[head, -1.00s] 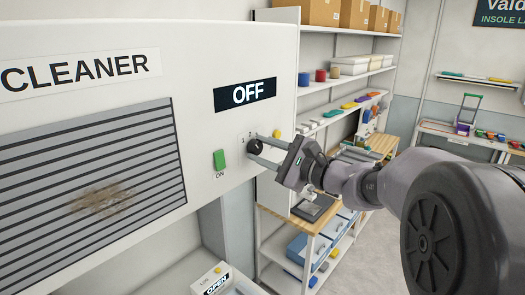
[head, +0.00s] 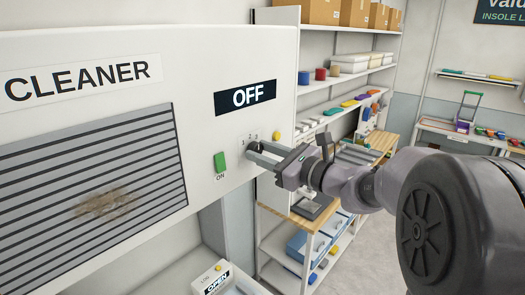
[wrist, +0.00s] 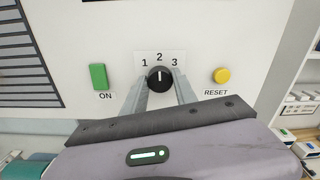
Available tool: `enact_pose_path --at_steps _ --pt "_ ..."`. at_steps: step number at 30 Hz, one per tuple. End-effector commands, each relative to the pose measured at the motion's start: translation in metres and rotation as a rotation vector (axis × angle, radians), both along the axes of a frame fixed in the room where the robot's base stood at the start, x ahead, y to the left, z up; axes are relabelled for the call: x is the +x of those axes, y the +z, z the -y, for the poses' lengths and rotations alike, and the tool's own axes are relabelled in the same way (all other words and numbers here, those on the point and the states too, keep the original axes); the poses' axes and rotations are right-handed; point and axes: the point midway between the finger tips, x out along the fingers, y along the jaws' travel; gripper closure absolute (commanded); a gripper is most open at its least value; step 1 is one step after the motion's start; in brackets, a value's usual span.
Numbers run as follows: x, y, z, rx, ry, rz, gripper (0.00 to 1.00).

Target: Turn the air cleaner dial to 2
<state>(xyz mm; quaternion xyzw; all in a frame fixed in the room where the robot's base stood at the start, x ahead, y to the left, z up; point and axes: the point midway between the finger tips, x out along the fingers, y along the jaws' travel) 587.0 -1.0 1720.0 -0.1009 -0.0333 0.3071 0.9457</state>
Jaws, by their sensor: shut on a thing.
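The air cleaner (head: 215,60) is a white cabinet with a slatted grille and a display (head: 245,97) reading OFF. Its black dial (wrist: 160,78) sits under the numbers 1, 2 and 3 in the wrist view. The dial's white mark points up, toward the 2. My gripper (wrist: 160,88) is shut on the dial, with one grey finger on each side of it. In the head view my gripper (head: 257,152) reaches the panel from the right, and its fingers mostly hide the dial.
A green ON switch (wrist: 98,77) is left of the dial and a yellow RESET button (wrist: 221,75) is right of it. Shelves with boxes (head: 310,14) and bins stand behind on the right. A brown dirt patch (head: 105,202) marks the grille.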

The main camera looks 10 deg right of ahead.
Motion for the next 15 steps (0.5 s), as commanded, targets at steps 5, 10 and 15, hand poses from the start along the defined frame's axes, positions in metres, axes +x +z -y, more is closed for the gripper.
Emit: enact_pose_path --at_steps 5,10,15 --pt "-0.0002 -0.0016 -0.0001 0.01 0.0 -0.011 1.0" --pt "-0.0002 -0.0018 0.0 0.012 0.0 -0.013 1.0" --pt "-0.0002 -0.002 -0.0001 0.011 0.0 -0.013 0.64"
